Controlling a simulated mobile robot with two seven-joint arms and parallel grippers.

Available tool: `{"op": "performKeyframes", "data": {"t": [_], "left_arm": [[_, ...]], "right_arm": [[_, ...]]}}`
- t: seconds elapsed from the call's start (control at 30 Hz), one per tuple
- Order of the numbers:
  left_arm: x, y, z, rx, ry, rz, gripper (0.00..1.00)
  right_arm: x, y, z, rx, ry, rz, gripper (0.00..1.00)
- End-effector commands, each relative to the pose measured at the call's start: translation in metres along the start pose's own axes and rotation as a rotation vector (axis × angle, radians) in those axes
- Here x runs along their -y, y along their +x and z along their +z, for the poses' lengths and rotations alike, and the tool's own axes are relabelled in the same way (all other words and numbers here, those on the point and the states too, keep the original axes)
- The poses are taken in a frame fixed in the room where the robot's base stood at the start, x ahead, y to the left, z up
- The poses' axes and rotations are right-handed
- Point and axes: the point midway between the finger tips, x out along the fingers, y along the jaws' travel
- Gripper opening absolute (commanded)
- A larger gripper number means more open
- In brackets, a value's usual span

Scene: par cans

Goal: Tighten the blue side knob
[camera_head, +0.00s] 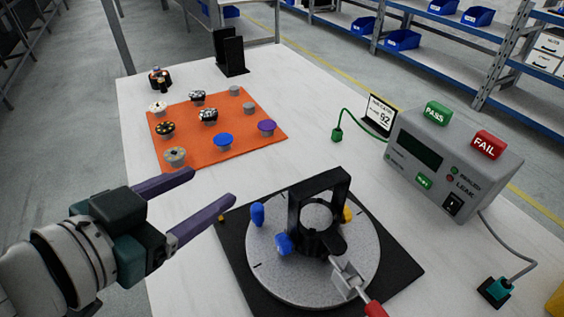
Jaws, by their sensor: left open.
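A black fixture with an upright square frame (293,213) stands on a speckled grey round plate (270,283) on a black base (402,268). A blue knob (284,244) sits at the fixture's near left side. Another blue knob (257,215) is on the plate's left part. I cannot tell which is the side knob, nor how tight either is. A yellow knob (347,213) shows behind the frame's right post. My left gripper (213,187) is open and empty, left of the fixture, its purple fingers apart from both blue knobs. My right gripper is not in view.
A red-handled clamp (375,309) projects at the plate's near right. A grey tester (455,165) with PASS and FAIL blocks stands right. An orange mat (190,135) holds several caps at the back left. A black stand (229,55) is behind. White tabletop (300,120) between is clear.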

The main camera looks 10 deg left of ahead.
Motion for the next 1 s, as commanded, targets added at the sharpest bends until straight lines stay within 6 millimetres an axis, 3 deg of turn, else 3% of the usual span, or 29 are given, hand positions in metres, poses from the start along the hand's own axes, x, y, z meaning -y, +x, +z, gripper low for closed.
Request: {"op": "performKeyframes", "data": {"t": [0.03, 0.1, 0.33, 0.5, 0.8, 1.0], "left_arm": [[-0.007, 0.009, 0.018, -0.033, 0.039, 0.076, 0.69], [-0.019, 0.011, 0.035, -0.066, 0.070, 0.202, 0.69], [-0.040, -0.004, 0.078, -0.046, 0.099, 0.479, 0.69], [-0.048, 0.001, 0.082, -0.040, 0.096, 0.518, 0.69], [-0.076, 0.051, 0.081, -0.044, 0.096, 0.516, 0.69], [-0.088, 0.073, 0.081, -0.042, 0.095, 0.514, 0.69]], "right_arm": [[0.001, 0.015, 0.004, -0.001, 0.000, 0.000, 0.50], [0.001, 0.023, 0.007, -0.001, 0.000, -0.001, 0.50], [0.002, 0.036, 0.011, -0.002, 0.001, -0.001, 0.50], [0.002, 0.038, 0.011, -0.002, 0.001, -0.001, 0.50], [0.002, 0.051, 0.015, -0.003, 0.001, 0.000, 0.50], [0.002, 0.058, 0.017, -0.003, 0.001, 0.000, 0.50]]}}
